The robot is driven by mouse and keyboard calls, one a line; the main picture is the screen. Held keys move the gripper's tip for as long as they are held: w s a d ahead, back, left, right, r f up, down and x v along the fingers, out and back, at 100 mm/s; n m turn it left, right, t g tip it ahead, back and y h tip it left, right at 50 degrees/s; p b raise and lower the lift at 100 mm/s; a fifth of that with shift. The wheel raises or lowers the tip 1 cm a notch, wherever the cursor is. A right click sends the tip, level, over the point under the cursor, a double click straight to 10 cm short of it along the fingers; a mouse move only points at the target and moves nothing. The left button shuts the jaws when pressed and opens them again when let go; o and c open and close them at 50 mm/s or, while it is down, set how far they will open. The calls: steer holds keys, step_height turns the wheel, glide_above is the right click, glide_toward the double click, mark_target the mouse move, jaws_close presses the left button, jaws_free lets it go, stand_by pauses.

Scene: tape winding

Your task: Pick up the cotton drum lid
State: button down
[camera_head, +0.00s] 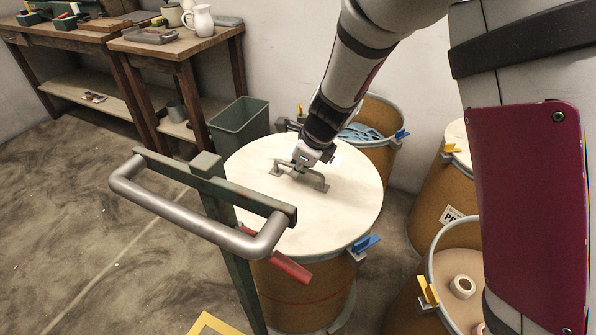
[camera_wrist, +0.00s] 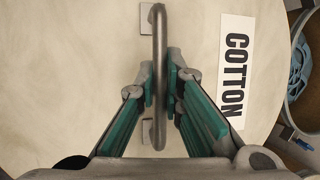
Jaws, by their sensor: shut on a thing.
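The cotton drum lid (camera_head: 250,210) is a round, cream-coloured disc on top of a brown drum (camera_head: 305,290) in the middle of the head view. It bears a grey metal bar handle (camera_head: 316,181) and a white label reading COTTON (camera_wrist: 235,75). My gripper (camera_head: 300,166) reaches down to the lid's handle. In the wrist view, my gripper (camera_wrist: 160,90) has its pads shut on both sides of the handle (camera_wrist: 160,45). The lid appears level and at the drum's rim; I cannot tell whether there is a gap beneath it.
A metal handlebar (camera_head: 190,215) stands in front of the lid. An open drum with blue material (camera_head: 365,133) is behind, and more drums (camera_head: 440,185) are at right. A grey-green bin (camera_head: 240,122) and wooden tables (camera_head: 175,50) stand at back left. The left floor is clear.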

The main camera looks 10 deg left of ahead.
step_height(320, 180, up, 17)
steer(key=p, duration=0.8)
steer(key=shift+r+p, duration=0.2)
steer(key=shift+p, duration=0.2)
steer(key=shift+d, duration=0.1)
